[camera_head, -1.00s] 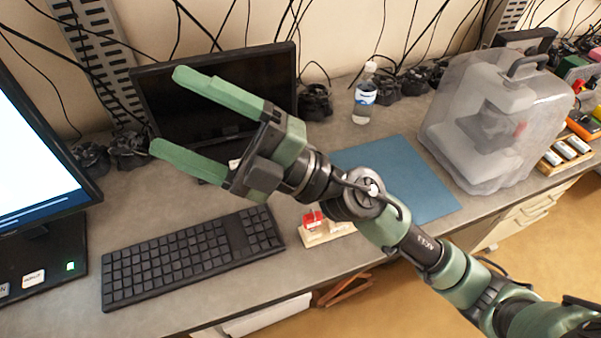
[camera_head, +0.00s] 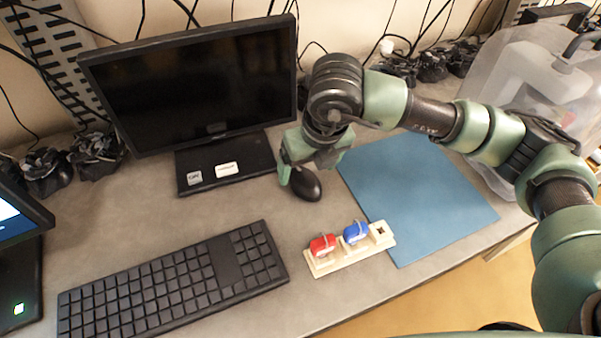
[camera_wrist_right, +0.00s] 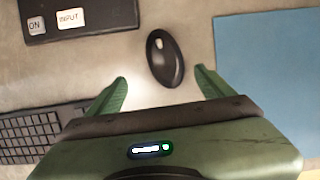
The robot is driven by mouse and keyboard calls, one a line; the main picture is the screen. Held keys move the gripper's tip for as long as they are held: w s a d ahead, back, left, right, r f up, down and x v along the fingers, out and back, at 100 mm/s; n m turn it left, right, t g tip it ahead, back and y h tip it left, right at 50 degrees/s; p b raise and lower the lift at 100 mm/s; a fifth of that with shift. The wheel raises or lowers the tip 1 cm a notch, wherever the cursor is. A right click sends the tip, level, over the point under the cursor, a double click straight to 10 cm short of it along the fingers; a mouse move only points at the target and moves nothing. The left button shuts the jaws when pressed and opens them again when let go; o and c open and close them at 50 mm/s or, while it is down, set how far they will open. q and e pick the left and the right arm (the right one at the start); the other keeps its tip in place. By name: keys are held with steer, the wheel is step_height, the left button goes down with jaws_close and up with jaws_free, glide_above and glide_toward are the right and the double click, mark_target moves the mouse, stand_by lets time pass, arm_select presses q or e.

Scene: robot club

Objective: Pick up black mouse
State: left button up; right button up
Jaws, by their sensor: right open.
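The black mouse (camera_head: 307,185) lies on the grey desk between the monitor stand and the blue mat. In the right wrist view the mouse (camera_wrist_right: 165,58) lies between and slightly beyond the fingertips. My right gripper (camera_head: 308,170) points down over the mouse in the head view, and its fingers partly hide it. In the right wrist view the right gripper (camera_wrist_right: 160,82) is open, one finger on each side of the mouse, with gaps visible. My left gripper is in neither view.
A black keyboard (camera_head: 175,283) lies front left. A dark monitor (camera_head: 205,85) stands behind on its base (camera_head: 250,160). A blue mat (camera_head: 425,200) lies to the right. A wooden holder (camera_head: 325,266) with a red and a blue item stands in front. A clear case (camera_head: 505,80) stands back right.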

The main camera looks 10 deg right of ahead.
mark_target(306, 178)
steer(key=shift+w+d+f, duration=0.3)
steer(key=shift+w+d, duration=0.1)
steer(key=shift+d, duration=0.05)
steer(key=shift+f, duration=0.3)
steer(key=shift+a+f+p, duration=0.1)
steer(key=shift+f+p, duration=0.55)
steer(key=shift+p, duration=0.05)
steer(key=x, duration=0.1)
steer(key=p+x, duration=0.1)
steer(key=x, duration=0.2)
steer(key=shift+w+a+r, duration=0.1)
steer(key=shift+w, duration=0.15)
steer(key=shift+w+f+p, duration=0.1)
steer(key=shift+f+p, duration=0.2)
steer(key=shift+f, duration=0.05)
steer(key=c, duration=1.5)
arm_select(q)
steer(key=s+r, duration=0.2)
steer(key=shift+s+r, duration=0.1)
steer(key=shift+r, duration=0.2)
